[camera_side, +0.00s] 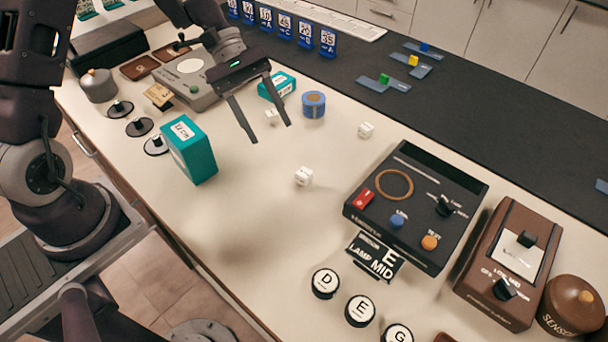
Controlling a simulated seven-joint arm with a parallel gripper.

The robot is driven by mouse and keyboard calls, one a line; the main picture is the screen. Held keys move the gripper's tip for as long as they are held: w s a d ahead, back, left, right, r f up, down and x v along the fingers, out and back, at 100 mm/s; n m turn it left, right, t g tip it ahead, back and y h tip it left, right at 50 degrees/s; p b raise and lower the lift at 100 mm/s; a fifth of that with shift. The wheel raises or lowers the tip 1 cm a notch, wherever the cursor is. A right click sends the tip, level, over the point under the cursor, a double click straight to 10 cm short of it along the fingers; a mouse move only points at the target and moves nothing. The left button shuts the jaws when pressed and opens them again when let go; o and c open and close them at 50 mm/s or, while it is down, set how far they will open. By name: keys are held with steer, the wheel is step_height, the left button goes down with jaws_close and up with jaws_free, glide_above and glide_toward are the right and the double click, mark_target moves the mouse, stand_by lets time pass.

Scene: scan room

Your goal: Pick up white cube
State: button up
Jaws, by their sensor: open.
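Small white cubes with faint dark marks lie on the pale tabletop. One white cube (303,177) is near the middle, below and right of my gripper. Another white cube (365,130) is farther back to the right. A small whitish block (271,115) shows between my fingers; I cannot tell whether it is also a cube or how far below them it is. My gripper (270,132) is open, its two dark fingers pointing down and apart, and nothing is seen clamped in it.
A teal box (189,150) stands left of my gripper. Another teal box (277,86) and a blue roll (313,104) are close behind it. A black panel (416,205) with knobs is to the right. The tabletop at front centre is clear.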

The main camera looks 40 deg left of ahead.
mark_target(301, 170)
steer(key=w+f+n+h, duration=0.1)
steer(key=f+n, duration=0.1)
steer(key=f, duration=0.2)
steer(key=w+a+f+n+t+h, duration=0.1)
steer(key=f+n, duration=0.1)
steer(key=f, duration=0.2)
steer(key=w+f+n+t+h, duration=0.1)
steer(key=f+n+h, duration=0.1)
steer(key=f, duration=0.2)
steer(key=shift+w+a+n, duration=0.3)
steer(key=shift+a+n, duration=0.05)
steer(key=shift+n, duration=0.05)
steer(key=x, duration=0.4)
steer(key=w+x, duration=0.1)
steer(key=x, duration=0.2)
steer(key=shift+f, duration=0.3)
jaws_close()
